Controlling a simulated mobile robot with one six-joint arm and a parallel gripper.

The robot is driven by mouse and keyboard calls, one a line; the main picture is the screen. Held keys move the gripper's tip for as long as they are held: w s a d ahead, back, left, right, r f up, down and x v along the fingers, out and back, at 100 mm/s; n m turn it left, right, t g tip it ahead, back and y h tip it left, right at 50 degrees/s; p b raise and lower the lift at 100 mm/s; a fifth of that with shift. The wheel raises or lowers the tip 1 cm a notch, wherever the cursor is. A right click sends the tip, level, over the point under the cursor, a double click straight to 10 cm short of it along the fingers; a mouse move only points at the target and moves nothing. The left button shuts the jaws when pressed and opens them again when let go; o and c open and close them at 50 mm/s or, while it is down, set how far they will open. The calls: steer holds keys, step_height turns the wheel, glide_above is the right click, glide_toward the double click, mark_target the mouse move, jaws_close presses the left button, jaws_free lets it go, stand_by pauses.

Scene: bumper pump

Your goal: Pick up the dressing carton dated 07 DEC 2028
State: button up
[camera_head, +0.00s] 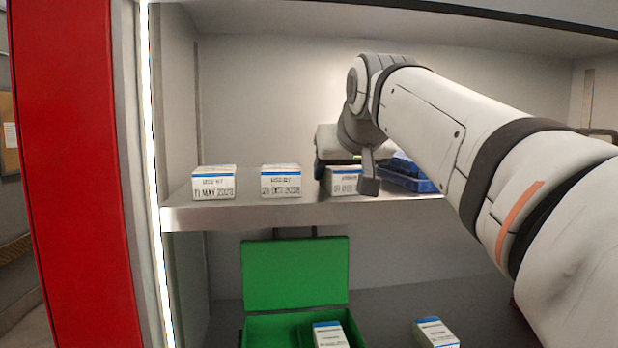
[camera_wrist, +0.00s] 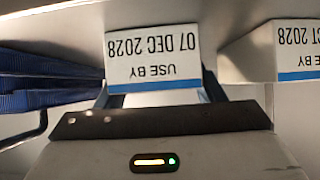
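In the wrist view the carton dated 07 DEC 2028 (camera_wrist: 152,55) is upside down in the picture, white with a blue stripe, directly in front of my gripper (camera_wrist: 157,88). The gripper's dark fingers are apart, one towards each side of the carton; contact cannot be made out. In the head view this carton (camera_head: 342,181) stands on the upper shelf, third from the left, partly hidden by my gripper (camera_head: 347,165). Its date is hard to read there.
A carton dated in OCT 2028 (camera_head: 281,181) stands beside it, also in the wrist view (camera_wrist: 292,52). One dated 11 MAY 2028 (camera_head: 213,183) is farther left. A blue tray (camera_head: 415,184) is close on the right. Below are an open green box (camera_head: 294,275) and a loose carton (camera_head: 436,333).

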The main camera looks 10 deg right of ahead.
steer(key=c, duration=0.6)
steer(key=shift+r, duration=0.15)
